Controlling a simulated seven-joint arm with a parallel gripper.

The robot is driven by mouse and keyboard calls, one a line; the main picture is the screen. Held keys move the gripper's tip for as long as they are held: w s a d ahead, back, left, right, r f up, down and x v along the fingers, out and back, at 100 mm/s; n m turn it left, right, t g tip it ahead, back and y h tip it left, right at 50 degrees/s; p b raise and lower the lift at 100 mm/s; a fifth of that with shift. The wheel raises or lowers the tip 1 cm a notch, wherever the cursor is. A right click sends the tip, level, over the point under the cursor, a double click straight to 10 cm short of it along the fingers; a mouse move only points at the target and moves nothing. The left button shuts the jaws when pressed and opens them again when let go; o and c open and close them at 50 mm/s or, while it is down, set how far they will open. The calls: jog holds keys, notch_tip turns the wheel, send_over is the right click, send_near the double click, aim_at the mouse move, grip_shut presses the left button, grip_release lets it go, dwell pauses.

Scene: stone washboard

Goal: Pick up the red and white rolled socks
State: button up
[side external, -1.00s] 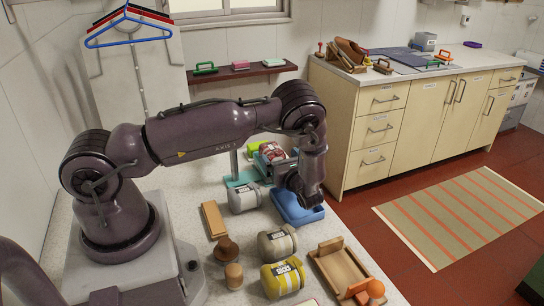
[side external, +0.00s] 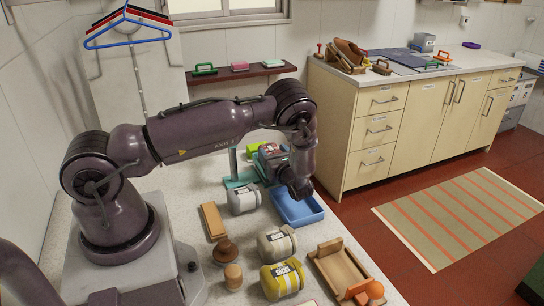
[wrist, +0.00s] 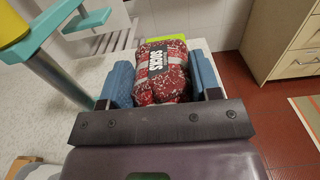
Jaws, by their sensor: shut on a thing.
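The red and white rolled socks (wrist: 160,68), with a "SOCKS" label band, sit between the two blue finger pads of my gripper (wrist: 162,82) in the wrist view. The pads press on both sides of the roll. In the side view my gripper (side external: 270,158) is at the far end of the counter, just behind the blue tray (side external: 316,216), and mostly hides the socks. I cannot tell whether the roll is clear of the surface.
A teal stand (side external: 235,184) is close on the left. A grey sock roll (side external: 243,201), another grey roll (side external: 276,244) and a yellow roll (side external: 282,280) lie nearer. A wooden tray (side external: 327,266) and wooden block (side external: 213,221) are also on the counter. A green item (side external: 253,151) is behind.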

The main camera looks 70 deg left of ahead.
jog(key=shift+r, duration=0.65)
jog(key=s+d+r, duration=0.8)
jog(key=s+r, duration=0.3)
jog(key=shift+s+r, duration=0.25)
jog(key=shift+r, duration=0.1)
jog(key=o, duration=0.3)
jog(key=shift+c, duration=0.7)
jog(key=shift+r, duration=3)
